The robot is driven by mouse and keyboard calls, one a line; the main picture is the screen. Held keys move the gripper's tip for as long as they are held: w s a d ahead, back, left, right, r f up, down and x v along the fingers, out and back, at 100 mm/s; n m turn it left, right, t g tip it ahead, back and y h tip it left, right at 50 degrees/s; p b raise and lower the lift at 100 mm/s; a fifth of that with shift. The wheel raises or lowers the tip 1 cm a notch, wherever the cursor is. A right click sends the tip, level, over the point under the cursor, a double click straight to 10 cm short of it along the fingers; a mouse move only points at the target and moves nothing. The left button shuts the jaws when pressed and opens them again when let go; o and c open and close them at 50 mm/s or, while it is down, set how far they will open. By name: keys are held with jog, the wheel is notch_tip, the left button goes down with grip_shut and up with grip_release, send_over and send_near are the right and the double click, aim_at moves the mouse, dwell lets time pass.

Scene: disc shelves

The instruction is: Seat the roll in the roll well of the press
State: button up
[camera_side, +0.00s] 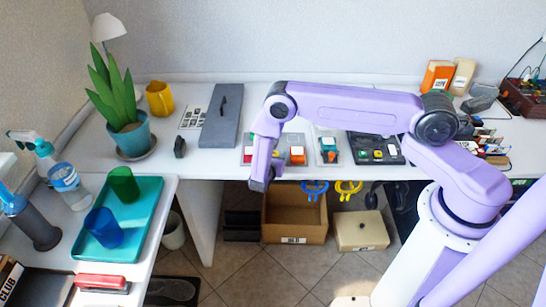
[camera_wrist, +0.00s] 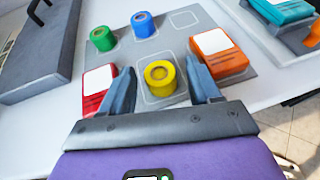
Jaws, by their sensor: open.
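My gripper (camera_wrist: 162,72) is open, its two fingers apart on either side of a yellow roll-shaped piece (camera_wrist: 160,78) in the wrist view. The piece stands upright with a round hollow in its top. Gaps show between it and the fingers; I cannot tell how high the fingers are. It stands on a grey board (camera_wrist: 172,45) with a green (camera_wrist: 103,38) and a blue (camera_wrist: 143,24) round piece. In the side view my gripper (camera_side: 262,184) is at the table's front edge and the yellow piece is hidden. I cannot tell which object is the press; its roll well is not identifiable.
A red block (camera_wrist: 98,88) and an orange block (camera_wrist: 217,54) with white tops flank the fingers. A teal-topped device (camera_wrist: 283,10) stands right of the board. A grey case with a handle (camera_side: 221,116) lies left. A dark tray (camera_side: 376,150) is farther right.

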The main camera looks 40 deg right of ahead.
jog(key=v, duration=1.1)
jog(key=shift+s+a+r, duration=0.15)
jog(key=shift+s+a, duration=0.05)
jog(key=shift+a, duration=0.1)
jog(key=s+r+m+g+y, duration=0.2)
jog(key=s+r+m, duration=0.25)
jog(key=r, duration=0.35)
jog(key=s+r+m+g+y, duration=0.1)
jog(key=s+r+m+g, duration=0.15)
jog(key=s+r, duration=0.5)
jog(key=s+d+r+m+g+y, duration=0.1)
jog(key=s+r+y, duration=0.3)
jog(key=s, duration=0.5)
jog(key=s+d+r+m+g+y, duration=0.1)
jog(key=s+d+r+m+y, duration=0.1)
jog(key=s+r+m+y, duration=0.2)
jog(key=s+r, duration=0.2)
jog(key=s, duration=0.2)
jog(key=shift+s+d+g, duration=0.2)
jog(key=shift+s+g, duration=0.15)
jog(key=shift+s, duration=0.05)
jog(key=shift+o, duration=0.5)
jog(key=shift+s+r+y, duration=0.2)
jog(key=shift+s+y, duration=0.1)
jog(key=shift+s, duration=0.15)
jog(key=shift+w, duration=0.1)
